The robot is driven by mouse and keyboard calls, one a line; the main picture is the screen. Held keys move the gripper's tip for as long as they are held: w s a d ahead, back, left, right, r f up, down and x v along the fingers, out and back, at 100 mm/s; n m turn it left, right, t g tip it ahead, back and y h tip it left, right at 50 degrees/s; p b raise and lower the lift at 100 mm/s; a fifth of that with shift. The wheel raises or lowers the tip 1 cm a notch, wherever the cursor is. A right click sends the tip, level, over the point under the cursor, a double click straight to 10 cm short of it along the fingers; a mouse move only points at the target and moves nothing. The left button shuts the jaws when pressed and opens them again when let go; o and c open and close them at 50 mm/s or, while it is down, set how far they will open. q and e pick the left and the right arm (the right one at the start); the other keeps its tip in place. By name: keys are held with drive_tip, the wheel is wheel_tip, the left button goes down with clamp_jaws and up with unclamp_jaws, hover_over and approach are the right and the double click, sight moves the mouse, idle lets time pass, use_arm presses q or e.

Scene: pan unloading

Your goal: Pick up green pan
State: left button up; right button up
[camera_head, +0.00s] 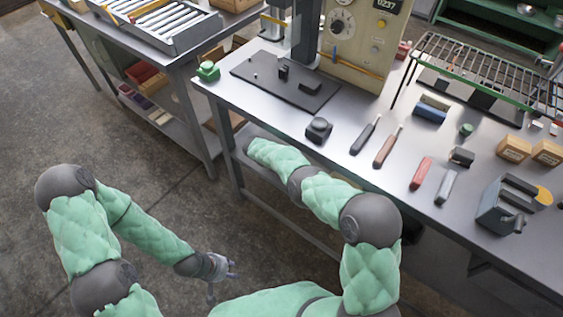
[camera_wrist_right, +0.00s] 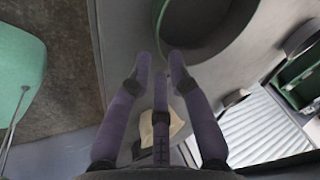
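In the right wrist view my right gripper (camera_wrist_right: 160,66) points up the picture. Its fingertips are apart, with nothing seen between them.
The grey workbench (camera_head: 345,165) holds a black knob-like block (camera_head: 319,129), several hand tools, small wooden boxes (camera_head: 514,148), a wire rack (camera_head: 480,65) and a cream machine (camera_head: 362,40). A second table carries a roller tray (camera_head: 160,22). Floor (camera_head: 40,130) is clear at left.

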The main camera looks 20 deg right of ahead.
drive_tip(key=b+x, duration=0.2)
drive_tip(key=x, duration=0.2)
drive_tip(key=shift+w+f, duration=0.15)
clamp_jaws()
drive_tip(key=shift+r, duration=0.3)
